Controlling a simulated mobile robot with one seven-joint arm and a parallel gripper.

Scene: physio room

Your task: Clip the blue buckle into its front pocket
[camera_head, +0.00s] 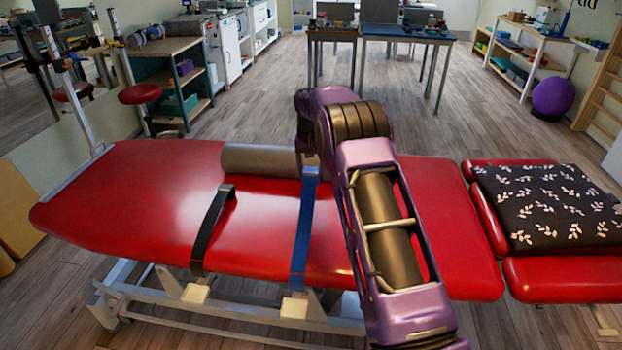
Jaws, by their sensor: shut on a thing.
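The blue strap (302,235) runs across the red treatment table (130,200) and down over its front edge. Its lower end meets a pale beige pocket (294,306) at the front, below the padding. The blue buckle (311,173) is at the strap's far end, beside the grey roll. My gripper (308,160) is at this far end, shut on the blue buckle. My purple arm comes in from the lower right and partly hides the gripper, so the fingertips are hard to make out.
A black strap (210,232) lies to the left, with its own beige pocket (196,293) below. A grey roll (262,160) lies along the table's far side. A dark leaf-patterned cloth (545,205) covers the right section. Workbenches (405,32) stand behind, with open floor between.

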